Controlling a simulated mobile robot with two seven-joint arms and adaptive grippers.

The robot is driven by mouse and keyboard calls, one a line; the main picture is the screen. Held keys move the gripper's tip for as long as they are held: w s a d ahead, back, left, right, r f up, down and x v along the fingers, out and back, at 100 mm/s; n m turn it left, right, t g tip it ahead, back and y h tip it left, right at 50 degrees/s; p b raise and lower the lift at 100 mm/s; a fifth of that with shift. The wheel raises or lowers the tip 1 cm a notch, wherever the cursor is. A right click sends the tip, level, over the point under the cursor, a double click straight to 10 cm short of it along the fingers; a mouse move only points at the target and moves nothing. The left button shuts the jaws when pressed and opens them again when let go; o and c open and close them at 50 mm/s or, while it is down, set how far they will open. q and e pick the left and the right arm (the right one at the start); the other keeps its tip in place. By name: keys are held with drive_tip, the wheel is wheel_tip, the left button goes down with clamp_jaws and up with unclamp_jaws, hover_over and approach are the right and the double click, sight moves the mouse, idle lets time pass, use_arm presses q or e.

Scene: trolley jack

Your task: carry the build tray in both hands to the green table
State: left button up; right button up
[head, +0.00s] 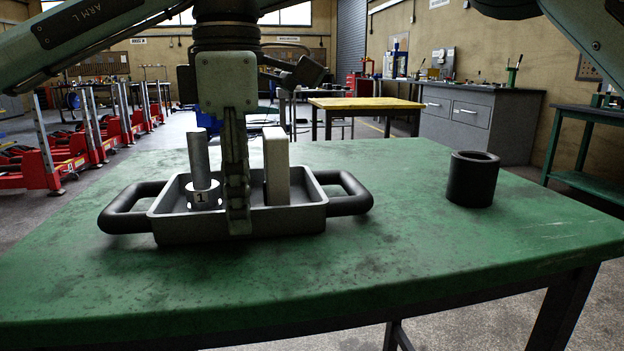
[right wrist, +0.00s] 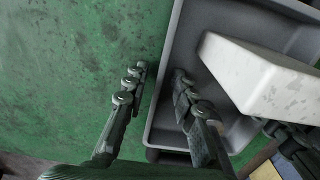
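The build tray (head: 180,232) is a grey open box with a black handle at each end. It sits level on the green table (head: 440,245). It holds a grey upright cylinder with a white ring marked 1 (head: 203,182) and a pale upright block (head: 277,168). My left gripper (head: 238,205) points down at the tray's near long wall, between cylinder and block, seen edge-on. My right gripper (right wrist: 160,75) is open in the right wrist view, with fingers apart either side of a tray wall beside the block (right wrist: 262,82). I cannot make it out in the head view.
A black hollow cylinder (head: 472,179) stands on the green table, right of the tray and apart from it. A yellow-topped table (head: 365,103), grey cabinets (head: 470,120) and another green bench (head: 590,115) stand behind. Red jacks (head: 40,165) line the left floor.

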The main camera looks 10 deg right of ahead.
use_arm(q)
wheel_tip(320, 180, up, 6)
drive_tip(key=shift+r, duration=0.15)
use_arm(e)
drive_tip(key=shift+r, duration=0.35)
wheel_tip(320, 180, up, 9)
drive_tip(key=shift+r, duration=1.15)
use_arm(q)
drive_tip(key=shift+s, duration=0.1)
